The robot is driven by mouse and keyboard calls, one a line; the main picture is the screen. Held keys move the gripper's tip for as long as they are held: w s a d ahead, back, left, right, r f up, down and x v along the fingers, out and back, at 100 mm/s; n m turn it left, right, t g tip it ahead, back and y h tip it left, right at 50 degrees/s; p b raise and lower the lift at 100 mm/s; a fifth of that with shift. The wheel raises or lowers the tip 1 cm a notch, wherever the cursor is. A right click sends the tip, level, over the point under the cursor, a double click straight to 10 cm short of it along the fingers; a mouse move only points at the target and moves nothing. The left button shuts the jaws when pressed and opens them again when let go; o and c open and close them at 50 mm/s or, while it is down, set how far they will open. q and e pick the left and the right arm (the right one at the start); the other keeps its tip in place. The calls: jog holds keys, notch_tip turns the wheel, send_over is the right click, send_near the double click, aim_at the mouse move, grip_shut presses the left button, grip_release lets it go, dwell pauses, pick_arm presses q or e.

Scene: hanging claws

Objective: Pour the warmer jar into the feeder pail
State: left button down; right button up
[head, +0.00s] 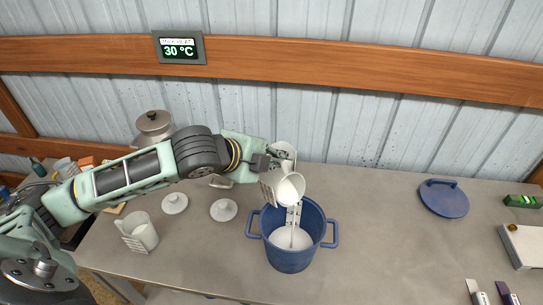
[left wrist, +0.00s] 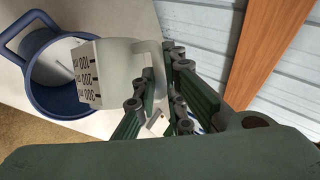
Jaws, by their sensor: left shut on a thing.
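My left gripper (head: 262,164) is shut on the handle of a white jar (head: 290,188). The jar is tipped with its mouth down to the right, above the blue feeder pail (head: 277,256). White liquid (head: 290,238) lies in the pail, and a pale narrow strip shows between jar and liquid; I cannot tell whether all of it is a pouring stream. In the left wrist view the jar (left wrist: 118,72) shows a 100-200-300 scale, with its handle between my gripper fingers (left wrist: 165,82) and the pail (left wrist: 38,98) beyond it. My right gripper is out of view.
Another white jar (head: 139,232) stands on the table at the left, near two white lids (head: 175,203) (head: 223,210). A blue lid (head: 444,198) lies right of the pail, with clear table between. A wall display (head: 179,48) reads 30 °C.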

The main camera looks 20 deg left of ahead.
aim_at(284, 169)
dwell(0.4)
pick_arm(q)
jog(key=shift+s+d+m+t+y, duration=0.3)
jog(key=shift+d+y, duration=0.1)
jog(key=shift+d, duration=0.2)
jog(key=shift+s+d+f+m+y, duration=0.2)
jog(key=shift+s+d+m+y, duration=0.1)
jog(key=shift+d, duration=0.15)
dwell(0.4)
jog(key=shift+s+d+f+t+b, duration=0.2)
jog(key=shift+d+t+b, duration=0.1)
jog(key=shift+d, duration=0.1)
jog(key=shift+s+d+m+y, duration=0.1)
jog(key=shift+d+m+y, duration=0.1)
jog(key=shift+m+y, duration=0.15)
